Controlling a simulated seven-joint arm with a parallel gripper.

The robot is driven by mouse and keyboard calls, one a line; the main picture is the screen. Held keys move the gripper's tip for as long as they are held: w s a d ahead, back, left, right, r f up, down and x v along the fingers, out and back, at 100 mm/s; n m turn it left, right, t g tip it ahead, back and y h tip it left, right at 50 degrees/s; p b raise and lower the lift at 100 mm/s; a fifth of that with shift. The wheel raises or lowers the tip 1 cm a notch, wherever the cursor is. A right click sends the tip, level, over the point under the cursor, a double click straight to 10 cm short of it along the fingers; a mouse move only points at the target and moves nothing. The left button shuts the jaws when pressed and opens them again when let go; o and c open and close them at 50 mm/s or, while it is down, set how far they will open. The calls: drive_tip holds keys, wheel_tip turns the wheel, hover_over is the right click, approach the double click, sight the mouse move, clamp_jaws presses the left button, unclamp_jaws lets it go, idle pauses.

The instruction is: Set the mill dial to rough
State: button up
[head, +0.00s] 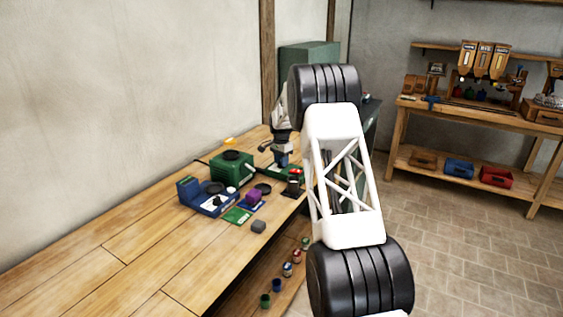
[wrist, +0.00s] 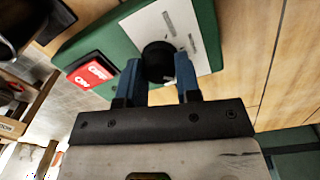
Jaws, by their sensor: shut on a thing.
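The mill dial is a round black knob (wrist: 158,60) on a white plate with markings (wrist: 178,20), fixed to a green base (wrist: 207,22). The markings are too small to read, so I cannot tell the setting. My gripper (wrist: 159,76) has its two blue fingers on either side of the knob and is shut on it. A red switch (wrist: 92,71) with white lettering sits on the base left of the knob. In the head view the gripper (head: 282,160) is low over the green mill base (head: 279,173); the fingers hide the knob there.
On the bench (head: 150,245), left of the mill, stand a green machine (head: 231,170) and a blue scale (head: 190,190). The bench's near left part is clear.

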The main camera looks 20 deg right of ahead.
drive_tip(key=n, duration=1.8)
drive_tip(key=shift+n+t, duration=0.3)
idle(0.3)
drive_tip(key=o, duration=0.9)
drive_tip(key=shift+r, duration=0.15)
